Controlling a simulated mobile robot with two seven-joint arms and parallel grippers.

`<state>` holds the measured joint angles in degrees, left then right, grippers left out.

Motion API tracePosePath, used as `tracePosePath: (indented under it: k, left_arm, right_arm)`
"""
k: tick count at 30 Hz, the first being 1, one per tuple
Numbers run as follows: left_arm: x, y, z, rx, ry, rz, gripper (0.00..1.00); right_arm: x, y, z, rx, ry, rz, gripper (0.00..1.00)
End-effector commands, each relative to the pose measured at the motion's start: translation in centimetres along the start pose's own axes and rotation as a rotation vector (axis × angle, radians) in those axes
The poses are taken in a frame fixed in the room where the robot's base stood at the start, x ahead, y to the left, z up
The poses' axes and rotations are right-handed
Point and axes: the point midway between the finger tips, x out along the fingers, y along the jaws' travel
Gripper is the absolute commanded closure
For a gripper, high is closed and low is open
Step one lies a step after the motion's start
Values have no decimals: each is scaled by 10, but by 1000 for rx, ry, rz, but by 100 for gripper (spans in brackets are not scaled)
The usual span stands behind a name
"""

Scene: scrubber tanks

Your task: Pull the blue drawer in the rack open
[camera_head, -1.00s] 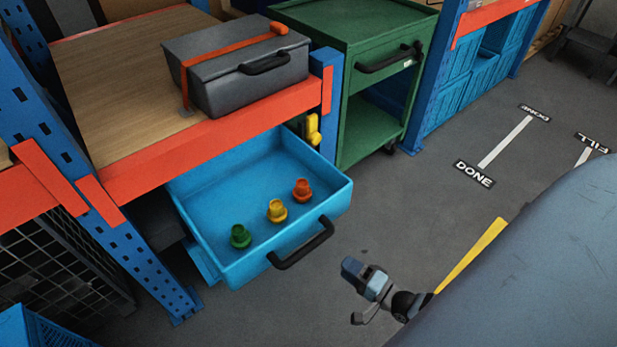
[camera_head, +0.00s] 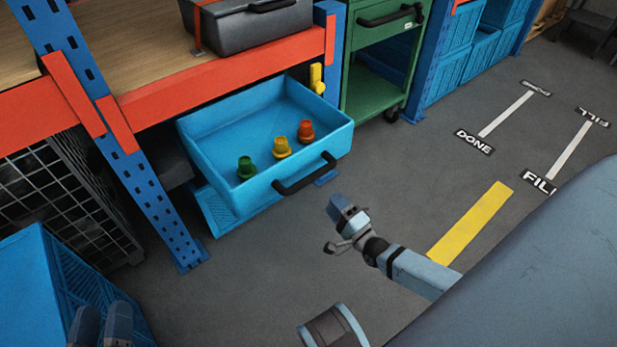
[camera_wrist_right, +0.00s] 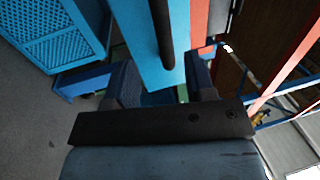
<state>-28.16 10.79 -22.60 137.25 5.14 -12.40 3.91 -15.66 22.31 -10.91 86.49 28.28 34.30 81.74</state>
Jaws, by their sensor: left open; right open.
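The blue drawer (camera_head: 228,190) stands out from the rack under the orange shelf beam, its inside visible. Its black handle (camera_head: 304,175) runs across the front; it also shows in the right wrist view (camera_wrist_right: 162,32). A green (camera_head: 246,168), a yellow (camera_head: 282,148) and an orange (camera_head: 306,131) knob-like piece stand in the drawer. My right gripper (camera_head: 339,227) is open and empty, in front of the handle and apart from it. In the right wrist view the handle lies beyond the two spread fingers. My left gripper (camera_head: 102,322) is open at the bottom left, far from the drawer.
A grey case (camera_head: 250,28) sits on the wooden shelf. A green cart (camera_head: 385,65) stands right of the rack. A blue crate (camera_head: 65,285) is near my left gripper. A wire cage (camera_head: 60,185) stands at left. The floor before the drawer is clear, with a yellow stripe (camera_head: 470,222).

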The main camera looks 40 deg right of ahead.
Motion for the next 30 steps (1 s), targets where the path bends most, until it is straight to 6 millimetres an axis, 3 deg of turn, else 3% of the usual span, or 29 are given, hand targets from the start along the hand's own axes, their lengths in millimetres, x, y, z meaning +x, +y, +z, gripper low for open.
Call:
tracePosePath:
  k: [10, 15, 21, 30]
  left_arm:
    - [1, 12, -18, -21, 121, 50, 57]
    - [2, 10, -6, -25, 76, 49, 57]
    - [2, 9, 1, -27, 50, 49, 57]
    - [2, 9, -1, -26, 49, 50, 57]
  right_arm:
    - [74, 2, 0, 0, 0, -3, 50]
    - [102, 1, 0, 0, 0, -2, 50]
    - [118, 1, 0, 1, 0, 0, 50]
    - [121, 0, 0, 0, -1, 1, 50]
